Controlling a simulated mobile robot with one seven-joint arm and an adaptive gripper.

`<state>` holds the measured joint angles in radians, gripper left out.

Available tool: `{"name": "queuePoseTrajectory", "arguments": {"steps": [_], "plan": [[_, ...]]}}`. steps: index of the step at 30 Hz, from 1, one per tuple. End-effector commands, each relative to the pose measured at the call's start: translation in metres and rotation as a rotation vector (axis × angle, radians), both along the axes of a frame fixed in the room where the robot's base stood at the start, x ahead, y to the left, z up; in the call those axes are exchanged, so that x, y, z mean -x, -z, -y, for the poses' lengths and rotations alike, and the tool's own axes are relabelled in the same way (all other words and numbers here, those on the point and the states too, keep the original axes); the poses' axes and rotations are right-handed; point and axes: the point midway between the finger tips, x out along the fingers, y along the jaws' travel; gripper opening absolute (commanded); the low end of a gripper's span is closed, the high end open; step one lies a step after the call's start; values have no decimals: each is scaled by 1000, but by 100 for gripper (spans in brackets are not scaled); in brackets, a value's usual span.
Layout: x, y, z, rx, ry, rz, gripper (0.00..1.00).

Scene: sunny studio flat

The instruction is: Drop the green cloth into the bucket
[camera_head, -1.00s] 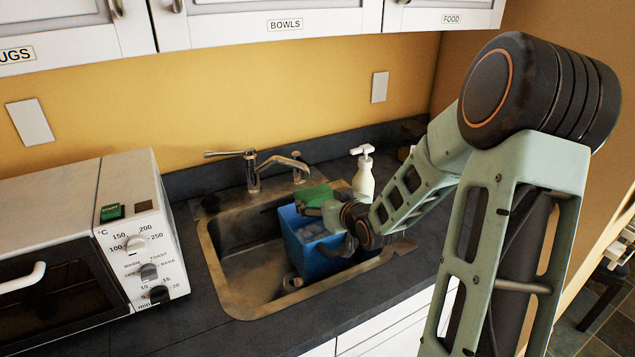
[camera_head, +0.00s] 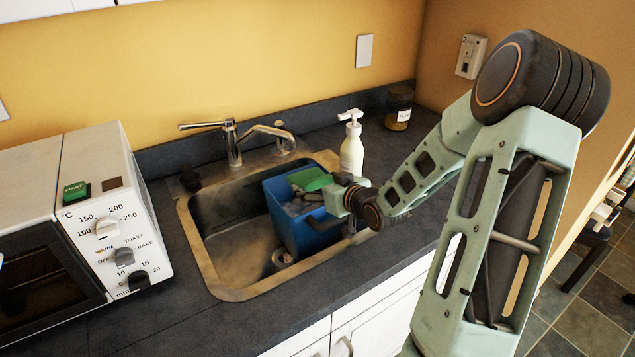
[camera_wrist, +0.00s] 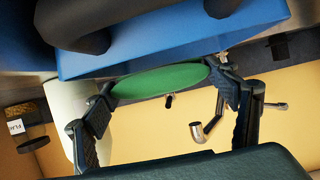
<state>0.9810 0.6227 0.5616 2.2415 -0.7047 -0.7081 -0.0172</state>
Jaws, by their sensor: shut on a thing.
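The green cloth (camera_head: 310,179) is between the fingers of my gripper (camera_head: 326,191), over the opening of the blue bucket (camera_head: 291,231) in the head view. The bucket stands in the sink, with greyish contents showing inside. In the wrist view the cloth (camera_wrist: 160,80) is a flat green shape pinched between the two dark fingertips. The bucket's blue wall (camera_wrist: 130,58) fills the top of that view. My gripper is shut on the cloth. How high the cloth is above the bucket's rim is hard to tell.
The steel sink (camera_head: 215,255) has a faucet (camera_head: 235,145) behind it. A white soap bottle (camera_head: 352,150) stands right of the bucket, close to my arm, with a dark jar (camera_head: 398,107) farther back. A white toaster oven (camera_head: 110,215) is on the left. The sink's left side is free.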

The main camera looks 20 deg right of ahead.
Motion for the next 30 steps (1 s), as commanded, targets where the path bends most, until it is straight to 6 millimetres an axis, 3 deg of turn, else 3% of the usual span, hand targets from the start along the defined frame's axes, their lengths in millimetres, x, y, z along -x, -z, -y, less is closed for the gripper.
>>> {"name": "queuePoseTrajectory", "arguments": {"steps": [10,11,16,26,30], "plan": [[0,6,0,0,0,1,59],[0,6,0,0,0,1,81],[0,6,0,1,0,1,99],[1,6,0,1,1,0,99],[12,0,3,4,0,2,99]]}}
